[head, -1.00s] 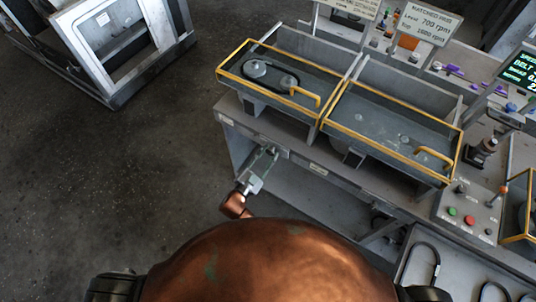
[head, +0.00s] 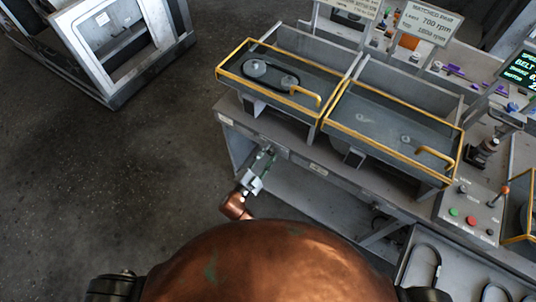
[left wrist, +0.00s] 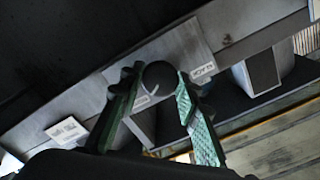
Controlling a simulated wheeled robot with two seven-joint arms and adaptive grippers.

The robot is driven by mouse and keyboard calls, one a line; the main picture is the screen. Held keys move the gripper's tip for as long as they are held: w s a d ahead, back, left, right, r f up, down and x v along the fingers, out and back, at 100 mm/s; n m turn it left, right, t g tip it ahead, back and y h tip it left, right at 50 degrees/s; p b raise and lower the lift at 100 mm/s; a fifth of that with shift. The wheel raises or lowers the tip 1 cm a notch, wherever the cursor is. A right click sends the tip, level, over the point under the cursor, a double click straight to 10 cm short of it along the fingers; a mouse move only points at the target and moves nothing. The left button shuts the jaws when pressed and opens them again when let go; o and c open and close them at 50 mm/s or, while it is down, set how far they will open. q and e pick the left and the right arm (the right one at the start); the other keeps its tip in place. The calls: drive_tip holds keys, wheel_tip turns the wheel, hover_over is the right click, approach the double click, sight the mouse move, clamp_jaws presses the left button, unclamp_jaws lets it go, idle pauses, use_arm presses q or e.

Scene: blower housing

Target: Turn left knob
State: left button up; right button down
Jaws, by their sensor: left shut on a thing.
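A dark round knob (left wrist: 160,77) sits on a pale plate under the bench edge in the left wrist view. My left gripper (left wrist: 155,88) has one finger on each side of it and is shut on it. In the head view my left gripper (head: 266,156) is at the bench's front face, below the left yellow-rimmed bay (head: 232,76); the knob cannot be made out there. My right gripper is not in view.
The bench (head: 318,168) carries a second yellow-rimmed bay (head: 385,152) and a button box (head: 470,212) at right. A grey metal frame (head: 120,45) stands at upper left. Open floor (head: 130,170) lies left of the bench.

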use_arm(q)
drive_tip(key=o, duration=1.2)
drive_tip(key=shift+c, duration=0.2)
drive_tip(key=v, duration=1.2)
drive_tip(key=shift+f, duration=0.1)
